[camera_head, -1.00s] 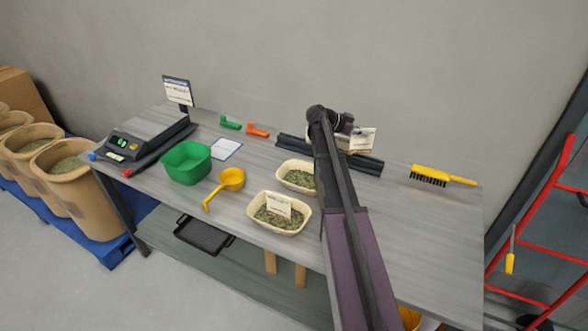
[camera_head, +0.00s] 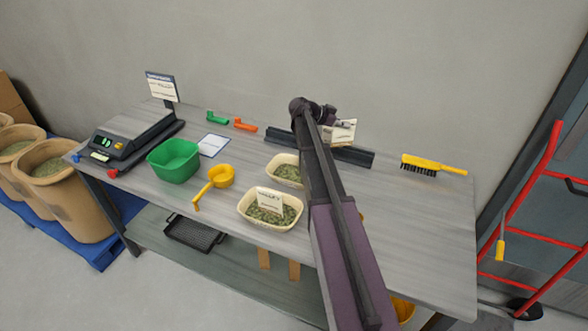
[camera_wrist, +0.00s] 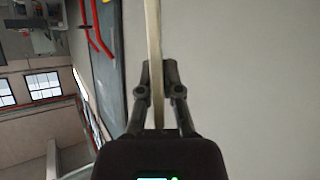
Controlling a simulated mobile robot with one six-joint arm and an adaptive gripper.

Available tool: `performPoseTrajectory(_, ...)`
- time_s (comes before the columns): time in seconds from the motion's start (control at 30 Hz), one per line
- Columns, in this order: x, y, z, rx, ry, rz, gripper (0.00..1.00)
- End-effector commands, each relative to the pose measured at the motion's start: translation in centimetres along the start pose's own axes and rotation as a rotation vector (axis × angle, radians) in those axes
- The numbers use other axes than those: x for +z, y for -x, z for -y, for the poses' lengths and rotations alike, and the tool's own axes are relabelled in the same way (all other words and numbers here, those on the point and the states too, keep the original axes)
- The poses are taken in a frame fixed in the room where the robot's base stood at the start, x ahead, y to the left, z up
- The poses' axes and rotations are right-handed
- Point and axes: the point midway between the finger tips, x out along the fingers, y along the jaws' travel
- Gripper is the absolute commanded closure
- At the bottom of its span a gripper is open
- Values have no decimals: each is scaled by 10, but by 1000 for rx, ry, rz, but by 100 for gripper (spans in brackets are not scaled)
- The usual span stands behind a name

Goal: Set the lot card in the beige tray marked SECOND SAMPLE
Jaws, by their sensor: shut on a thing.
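My gripper (camera_wrist: 158,76) is shut on the white lot card (camera_head: 343,131), held above the back of the bench. In the wrist view the card (camera_wrist: 153,35) shows edge-on as a pale strip between the fingers. A front beige tray (camera_head: 243,210) holds green pellets and a standing white card. A second beige tray (camera_head: 272,163) with pellets sits behind it, partly hidden by my arm. The lettering is too small to read surely, so I cannot tell which tray is marked SECOND SAMPLE.
Left of the trays are a yellow scoop (camera_head: 221,177), a green bin (camera_head: 173,160) and a black scale (camera_head: 135,135). A dark rail (camera_head: 352,156) lies at the back under the held card. A yellow brush (camera_head: 432,166) lies at right.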

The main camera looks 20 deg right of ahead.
Motion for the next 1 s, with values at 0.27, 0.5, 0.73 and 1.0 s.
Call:
performPoseTrajectory(0.27,30,26,6,-130,250,76,100)
performPoseTrajectory(0.5,53,47,12,-223,490,118,100)
performPoseTrajectory(0.73,71,67,15,-296,723,133,100)
performPoseTrajectory(1.0,90,91,18,-366,1001,117,100)
